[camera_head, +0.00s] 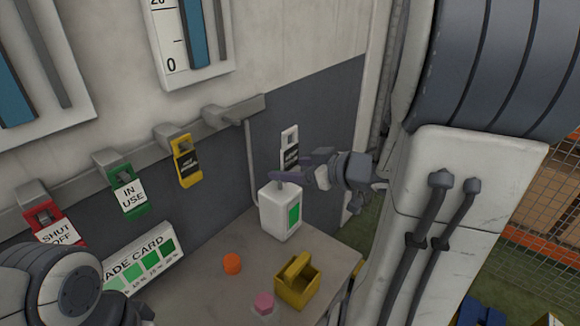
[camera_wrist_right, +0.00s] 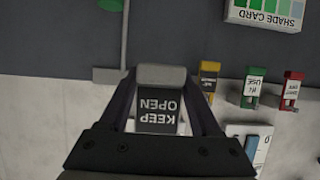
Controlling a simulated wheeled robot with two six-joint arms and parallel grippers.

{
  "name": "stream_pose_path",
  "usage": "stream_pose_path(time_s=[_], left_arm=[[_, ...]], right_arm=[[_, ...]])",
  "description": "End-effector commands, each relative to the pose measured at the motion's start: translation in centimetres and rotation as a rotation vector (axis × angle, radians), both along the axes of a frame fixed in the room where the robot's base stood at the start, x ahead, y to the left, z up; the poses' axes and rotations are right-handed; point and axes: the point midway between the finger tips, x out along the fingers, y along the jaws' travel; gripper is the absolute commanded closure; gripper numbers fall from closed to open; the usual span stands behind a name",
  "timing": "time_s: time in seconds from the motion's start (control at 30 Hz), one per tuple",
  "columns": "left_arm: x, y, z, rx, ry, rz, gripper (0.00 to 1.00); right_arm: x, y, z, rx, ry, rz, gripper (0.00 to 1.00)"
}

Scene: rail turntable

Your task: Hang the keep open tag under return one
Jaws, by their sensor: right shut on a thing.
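The keep open tag (camera_head: 289,143) is white with a black label and stands upright in front of the dark wall panel in the head view. In the right wrist view its label (camera_wrist_right: 158,122) reads KEEP OPEN upside down. My right gripper (camera_head: 283,179) is shut on the tag's lower end, with one finger on either side in the wrist view (camera_wrist_right: 160,76). A grey rail (camera_head: 140,150) carries a red SHUT OFF tag (camera_head: 42,217), a green IN USE tag (camera_head: 126,187) and a yellow tag (camera_head: 185,164). A grey bracket (camera_head: 217,113) at the rail's right shows no tag. No return one label is readable.
A pipe (camera_head: 251,165) runs down the wall between the bracket and the held tag.

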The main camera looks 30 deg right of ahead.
Motion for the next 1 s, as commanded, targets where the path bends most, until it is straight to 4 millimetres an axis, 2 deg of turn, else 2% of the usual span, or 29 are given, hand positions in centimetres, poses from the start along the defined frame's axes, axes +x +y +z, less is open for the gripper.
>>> stream_pose_path(time_s=[1.0], left_arm=[[0.0,0.0,-1.6,0.000,0.000,0.000,0.47]], right_arm=[[-4.6,-1.8,0.3,-0.001,0.001,-0.002,0.88]])
